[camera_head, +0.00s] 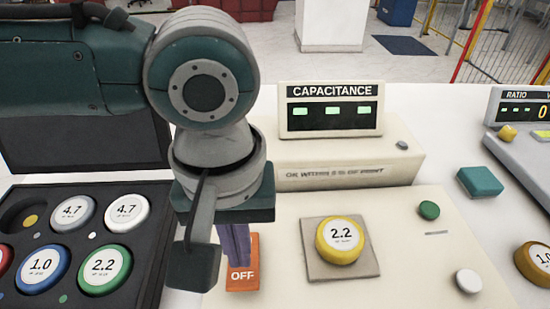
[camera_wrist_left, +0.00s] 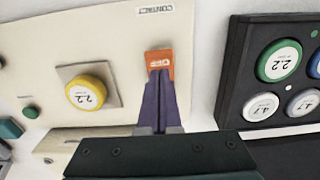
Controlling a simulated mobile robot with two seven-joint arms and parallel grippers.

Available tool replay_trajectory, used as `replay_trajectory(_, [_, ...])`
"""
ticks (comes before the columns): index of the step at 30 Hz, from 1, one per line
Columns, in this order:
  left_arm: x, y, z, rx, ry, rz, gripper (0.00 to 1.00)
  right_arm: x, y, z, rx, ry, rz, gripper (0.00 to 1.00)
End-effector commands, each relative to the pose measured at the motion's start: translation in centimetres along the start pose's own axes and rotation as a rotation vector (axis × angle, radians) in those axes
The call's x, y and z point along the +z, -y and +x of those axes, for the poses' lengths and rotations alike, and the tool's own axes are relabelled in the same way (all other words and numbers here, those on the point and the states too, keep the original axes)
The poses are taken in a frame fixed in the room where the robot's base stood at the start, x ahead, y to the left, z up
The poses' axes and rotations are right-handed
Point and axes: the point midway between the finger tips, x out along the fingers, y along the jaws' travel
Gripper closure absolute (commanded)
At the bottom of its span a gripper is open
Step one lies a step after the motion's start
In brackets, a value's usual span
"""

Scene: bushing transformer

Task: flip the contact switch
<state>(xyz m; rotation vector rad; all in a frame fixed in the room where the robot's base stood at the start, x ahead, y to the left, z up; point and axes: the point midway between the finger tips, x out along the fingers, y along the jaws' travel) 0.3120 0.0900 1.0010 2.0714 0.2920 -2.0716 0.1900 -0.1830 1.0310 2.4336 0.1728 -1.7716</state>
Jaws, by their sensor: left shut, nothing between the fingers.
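The contact switch (camera_head: 243,277) is an orange rocker marked OFF, on the cream panel at the lower middle of the head view. In the left wrist view the switch (camera_wrist_left: 158,62) lies just beyond my fingertips, below a CONTACT label (camera_wrist_left: 164,11). My left gripper (camera_head: 238,262) points down with its purple fingers together and nothing between them. The fingertips (camera_wrist_left: 160,76) overlap the near part of the switch in the picture; I cannot tell whether they touch it. My right gripper is not in view.
A yellow 2.2 disc (camera_head: 340,241) sits on a square pad right of the switch. A capacitance display (camera_head: 331,110) with green segments stands behind. A black tray (camera_head: 150,262) with several labelled discs is at left. A teal block (camera_head: 480,181) lies at right.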

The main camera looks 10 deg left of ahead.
Motion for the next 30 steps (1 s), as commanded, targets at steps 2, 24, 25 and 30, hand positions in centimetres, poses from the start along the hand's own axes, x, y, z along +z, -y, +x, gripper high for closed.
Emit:
replay_trajectory(2, [0.00, 0.00, 0.00, 0.000, 0.000, 0.000, 1.00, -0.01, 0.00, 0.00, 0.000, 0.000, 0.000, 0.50])
replay_trajectory(24, [-0.01, -0.01, 0.42, 0.000, 0.000, 0.000, 1.00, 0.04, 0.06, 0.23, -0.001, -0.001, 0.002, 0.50])
replay_trajectory(25, [-0.01, -0.02, 0.46, 0.000, 0.000, 0.000, 1.00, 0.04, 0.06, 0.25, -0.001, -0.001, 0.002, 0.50])
replay_trajectory(30, [-0.01, -0.02, 0.72, 0.001, 0.000, 0.000, 1.00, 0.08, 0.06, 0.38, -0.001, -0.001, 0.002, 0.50])
